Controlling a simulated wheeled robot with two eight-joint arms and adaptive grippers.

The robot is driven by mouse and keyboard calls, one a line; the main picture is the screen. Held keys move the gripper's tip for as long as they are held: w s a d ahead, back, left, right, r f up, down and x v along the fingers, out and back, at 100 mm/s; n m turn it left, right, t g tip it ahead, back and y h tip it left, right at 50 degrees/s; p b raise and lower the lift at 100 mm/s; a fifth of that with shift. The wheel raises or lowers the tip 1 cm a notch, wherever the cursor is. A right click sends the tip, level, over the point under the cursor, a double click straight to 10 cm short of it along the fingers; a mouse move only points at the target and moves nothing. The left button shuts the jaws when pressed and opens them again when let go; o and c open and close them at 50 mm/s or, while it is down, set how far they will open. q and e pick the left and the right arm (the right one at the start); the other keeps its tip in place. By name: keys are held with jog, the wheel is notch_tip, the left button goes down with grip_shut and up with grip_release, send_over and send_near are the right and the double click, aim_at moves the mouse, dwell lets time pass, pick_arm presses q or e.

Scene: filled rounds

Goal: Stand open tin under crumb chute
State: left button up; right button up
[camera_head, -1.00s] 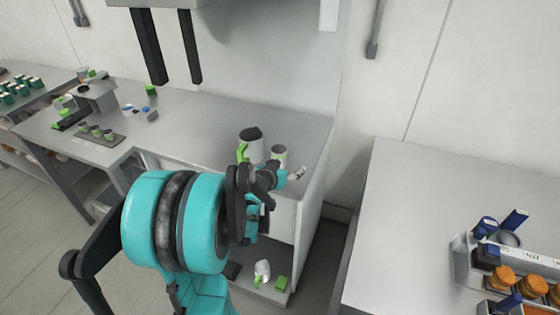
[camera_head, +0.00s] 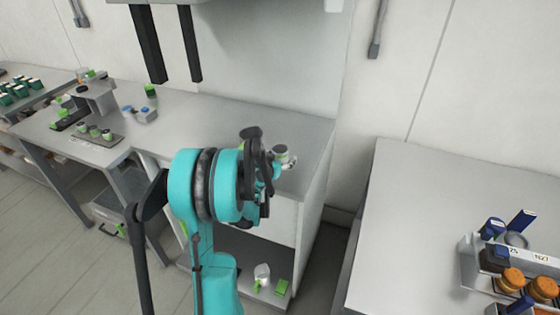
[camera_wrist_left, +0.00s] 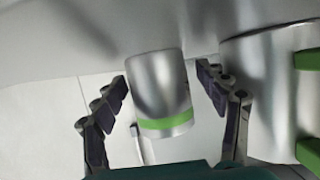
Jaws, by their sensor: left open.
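A small silver tin with a green band (camera_wrist_left: 160,88) stands between the spread fingers of my left gripper (camera_wrist_left: 163,92) in the left wrist view, with a gap on each side. Its top (camera_head: 281,150) shows in the head view beside my left gripper (camera_head: 266,168), on the grey bench. A larger silver can with green handles (camera_wrist_left: 262,95) is close to the right finger in the wrist view. In the head view my arm mostly hides it. I cannot tell which part is the crumb chute. My right gripper is out of view.
Two dark posts (camera_head: 148,45) hang from a grey housing above the bench (camera_head: 225,110). A shelf below holds a white container (camera_head: 262,272) and a green block (camera_head: 282,287). A separate table (camera_head: 420,215) at right has free room beside a rack of orange-lidded jars.

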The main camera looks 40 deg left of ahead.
pick_arm(q)
jog(key=shift+s+d+r, duration=0.1)
jog(key=shift+r, duration=0.05)
jog(key=c, duration=1.4)
